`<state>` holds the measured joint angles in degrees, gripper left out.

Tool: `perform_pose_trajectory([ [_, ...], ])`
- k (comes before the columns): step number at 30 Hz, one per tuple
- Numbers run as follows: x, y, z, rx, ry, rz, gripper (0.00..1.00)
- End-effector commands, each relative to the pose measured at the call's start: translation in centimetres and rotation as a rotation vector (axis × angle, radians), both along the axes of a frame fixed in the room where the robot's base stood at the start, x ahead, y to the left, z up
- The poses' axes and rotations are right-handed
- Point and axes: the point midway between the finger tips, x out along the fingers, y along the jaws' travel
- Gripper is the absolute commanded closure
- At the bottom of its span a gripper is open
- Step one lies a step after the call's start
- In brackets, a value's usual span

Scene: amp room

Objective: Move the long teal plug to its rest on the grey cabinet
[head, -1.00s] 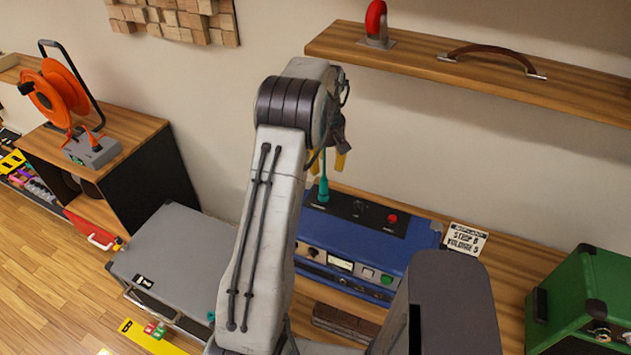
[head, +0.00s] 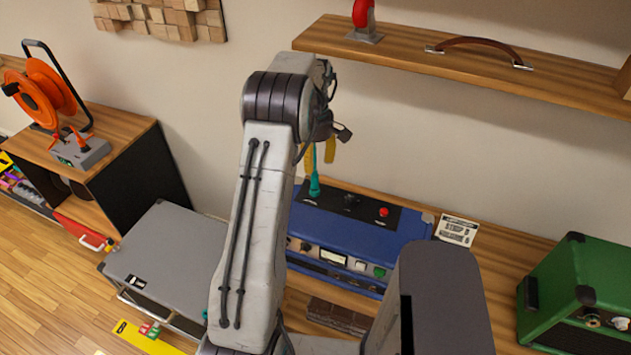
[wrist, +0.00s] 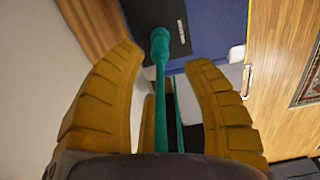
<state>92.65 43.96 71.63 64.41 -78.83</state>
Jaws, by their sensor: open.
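The long teal plug (head: 315,186) hangs or stands at the black top panel of the blue amp (head: 350,232). I cannot tell whether its tip sits in a socket. In the wrist view the plug (wrist: 160,48) runs from its thick end down between my fingers as a thin teal length. My gripper (head: 319,160) has its yellow fingers on either side of the plug. In the wrist view my gripper (wrist: 172,75) is open, with visible gaps to the plug. The grey cabinet (head: 175,245) stands low at the left, partly behind my arm; no rest can be made out on it.
A wooden shelf (head: 480,72) with a red-handled object (head: 364,20) and a leather handle (head: 480,42) hangs above. A green amp (head: 580,290) stands at the right. An orange cable reel (head: 45,92) is at the far left. A sign (head: 456,230) stands beside the blue amp.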

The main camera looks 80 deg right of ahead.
Motion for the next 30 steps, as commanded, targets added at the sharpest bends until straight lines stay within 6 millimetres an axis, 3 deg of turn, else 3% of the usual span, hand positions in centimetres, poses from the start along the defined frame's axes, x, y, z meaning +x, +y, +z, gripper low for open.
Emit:
perform_pose_trajectory([
  [11, 0.0, 0.0, -0.6, 0.002, 0.000, -0.002, 0.54],
  [30, 0.0, 0.0, -7.5, 0.001, 0.000, -0.002, 0.54],
])
